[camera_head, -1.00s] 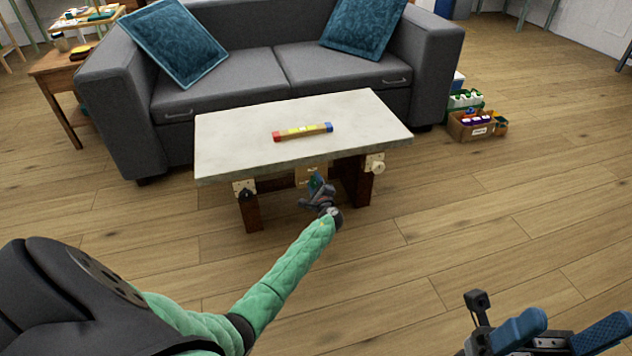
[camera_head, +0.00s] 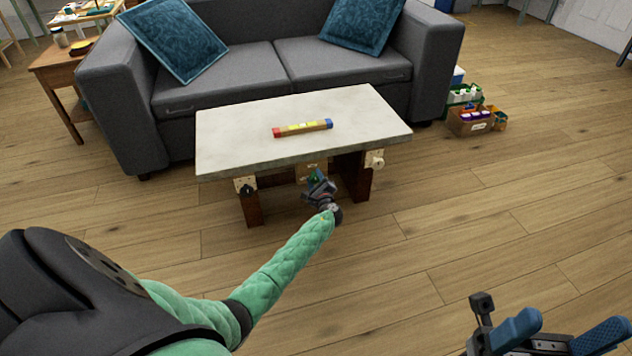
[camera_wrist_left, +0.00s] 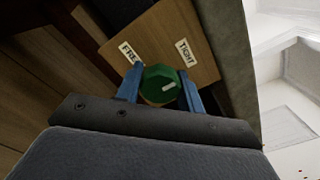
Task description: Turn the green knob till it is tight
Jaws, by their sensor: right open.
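The green knob (camera_wrist_left: 160,84) sits on a wooden panel (camera_wrist_left: 150,38) under the tabletop, between a "FREE" label on the left and a "TIGHT" label on the right. A pale mark on its face points toward the right. My left gripper (camera_wrist_left: 161,88) has a blue finger against each side of the knob and looks shut on it. In the head view my left gripper (camera_head: 318,184) is under the table's front edge, and the knob shows only as a small green spot. My right gripper (camera_head: 558,335) is open and empty at the lower right, away from the table.
The low table (camera_head: 240,145) has a pale top with a coloured bar (camera_head: 303,128) on it. Fittings hang at its left (camera_head: 246,186) and right (camera_head: 374,160) front corners. A grey sofa (camera_head: 240,72) stands behind.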

